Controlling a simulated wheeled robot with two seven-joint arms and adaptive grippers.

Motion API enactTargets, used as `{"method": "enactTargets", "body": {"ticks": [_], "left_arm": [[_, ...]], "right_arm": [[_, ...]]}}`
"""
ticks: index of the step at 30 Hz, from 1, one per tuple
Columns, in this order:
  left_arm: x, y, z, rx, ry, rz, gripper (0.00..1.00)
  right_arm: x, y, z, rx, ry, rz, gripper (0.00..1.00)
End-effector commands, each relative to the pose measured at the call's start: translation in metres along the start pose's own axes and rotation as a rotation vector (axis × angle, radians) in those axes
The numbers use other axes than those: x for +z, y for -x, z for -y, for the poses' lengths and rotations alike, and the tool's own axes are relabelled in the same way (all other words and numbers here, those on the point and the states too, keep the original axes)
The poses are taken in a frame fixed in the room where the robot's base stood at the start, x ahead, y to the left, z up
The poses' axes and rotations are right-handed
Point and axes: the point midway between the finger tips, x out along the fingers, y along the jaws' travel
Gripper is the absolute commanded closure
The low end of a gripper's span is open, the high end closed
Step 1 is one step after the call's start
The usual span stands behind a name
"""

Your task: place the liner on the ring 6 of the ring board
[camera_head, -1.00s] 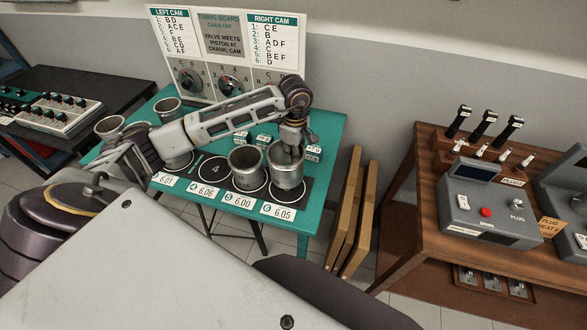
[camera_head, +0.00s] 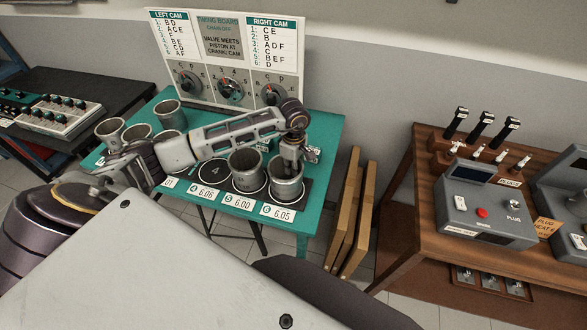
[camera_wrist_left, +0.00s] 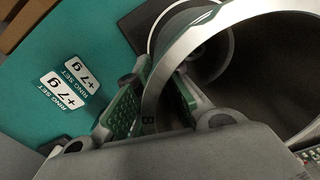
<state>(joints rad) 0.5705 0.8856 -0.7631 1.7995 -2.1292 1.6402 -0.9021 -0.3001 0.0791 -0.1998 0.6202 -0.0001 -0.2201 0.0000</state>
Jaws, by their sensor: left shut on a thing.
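The grey metal liner (camera_head: 286,183) is upright at the spot labelled 6, 6.05, at the right front of the ring board (camera_head: 214,170). My left gripper (camera_head: 291,160) reaches down from above and is shut on the liner's wall at its far side. In the left wrist view the green finger pads (camera_wrist_left: 152,104) sit on either side of the wall of the liner (camera_wrist_left: 160,75). The ring under the liner is mostly hidden, and I cannot tell whether the liner's base touches the board. My right gripper is not in view.
Another liner (camera_head: 246,171) stands close on the left, at spot 5. Spot 4 is bare. Several liners (camera_head: 110,132) stand at the table's left. Ring set labels (camera_wrist_left: 70,82) lie beside the board. A timing board (camera_head: 227,60) stands behind; a wooden bench (camera_head: 400,215) is at the right.

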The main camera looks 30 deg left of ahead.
Motion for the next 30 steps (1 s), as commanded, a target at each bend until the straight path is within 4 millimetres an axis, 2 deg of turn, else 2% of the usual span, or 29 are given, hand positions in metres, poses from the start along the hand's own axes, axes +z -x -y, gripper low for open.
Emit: {"method": "enactTargets", "body": {"ticks": [15, 16, 21, 30], "left_arm": [[0.0001, -0.0086, -0.0004, 0.002, -0.001, 0.0, 1.0], [0.0001, -0.009, 0.0, 0.001, -0.001, 0.0, 0.89], [0.0001, -0.0085, 0.0001, 0.001, -0.001, 0.0, 0.7], [0.0001, -0.0083, 0.0, 0.001, -0.001, 0.0, 0.7]], "right_arm": [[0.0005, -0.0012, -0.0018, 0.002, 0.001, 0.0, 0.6], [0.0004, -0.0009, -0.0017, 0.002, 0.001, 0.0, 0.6], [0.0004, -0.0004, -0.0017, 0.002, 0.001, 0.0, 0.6], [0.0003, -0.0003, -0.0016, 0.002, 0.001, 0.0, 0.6]]}}
